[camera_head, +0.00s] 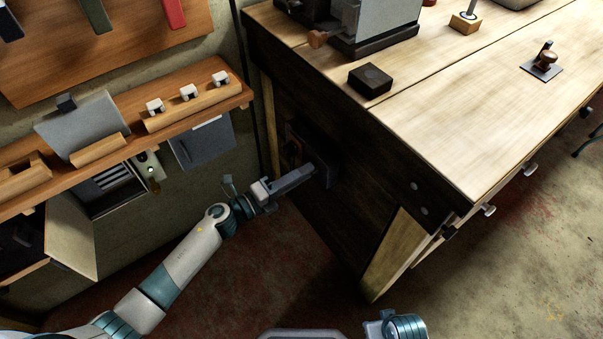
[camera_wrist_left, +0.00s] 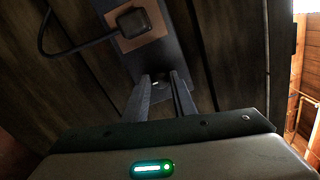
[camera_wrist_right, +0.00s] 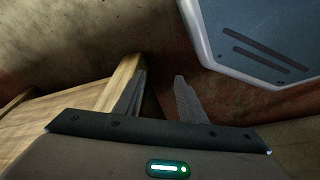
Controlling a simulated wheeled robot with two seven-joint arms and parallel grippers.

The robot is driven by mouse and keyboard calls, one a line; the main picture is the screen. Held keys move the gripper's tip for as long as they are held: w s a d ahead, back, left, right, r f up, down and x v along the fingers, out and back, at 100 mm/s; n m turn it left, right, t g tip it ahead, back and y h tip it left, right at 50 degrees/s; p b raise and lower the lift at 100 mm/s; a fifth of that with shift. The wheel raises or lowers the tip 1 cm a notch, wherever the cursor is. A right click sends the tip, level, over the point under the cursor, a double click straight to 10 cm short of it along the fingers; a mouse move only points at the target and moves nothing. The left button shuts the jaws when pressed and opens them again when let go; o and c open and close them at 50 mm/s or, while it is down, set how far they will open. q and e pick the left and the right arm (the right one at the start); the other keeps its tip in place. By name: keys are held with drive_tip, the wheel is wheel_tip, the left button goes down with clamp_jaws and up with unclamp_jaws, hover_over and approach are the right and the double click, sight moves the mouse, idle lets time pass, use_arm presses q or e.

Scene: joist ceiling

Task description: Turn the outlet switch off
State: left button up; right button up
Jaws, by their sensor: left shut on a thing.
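The outlet (camera_head: 292,147) is on the dark side panel of the workbench, partly hidden by my left gripper (camera_head: 312,174). In the left wrist view the outlet's dark metal plate (camera_wrist_left: 150,58) carries a black plug (camera_wrist_left: 132,21) on a brown square, with a cable running left. My left gripper also shows there (camera_wrist_left: 161,80), its fingertips at the plate below the plug. A small pale switch (camera_wrist_left: 156,84) is between the fingertips, and the fingers are shut on it. Its exact position cannot be told. My right gripper (camera_wrist_right: 160,85) is open and empty, away from the outlet.
The workbench top (camera_head: 480,110) holds a dark block (camera_head: 370,80) and a grey machine (camera_head: 380,22). A wooden shelf (camera_head: 130,130) and a grey box run along the left wall. In the right wrist view a wooden bench leg (camera_wrist_right: 120,85) is close to the right fingers.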

use_arm(q)
drive_tip(key=o, duration=1)
drive_tip(key=shift+o, duration=0.2)
drive_tip(key=shift+a, duration=0.15)
drive_tip(key=b+v, duration=0.2)
drive_tip(key=v, duration=1.5)
use_arm(e)
wheel_tip(320, 180, up, 6)
drive_tip(key=shift+w+a+f, duration=0.1)
drive_tip(key=shift+f, duration=0.05)
use_arm(q)
drive_tip(key=shift+s, duration=0.1)
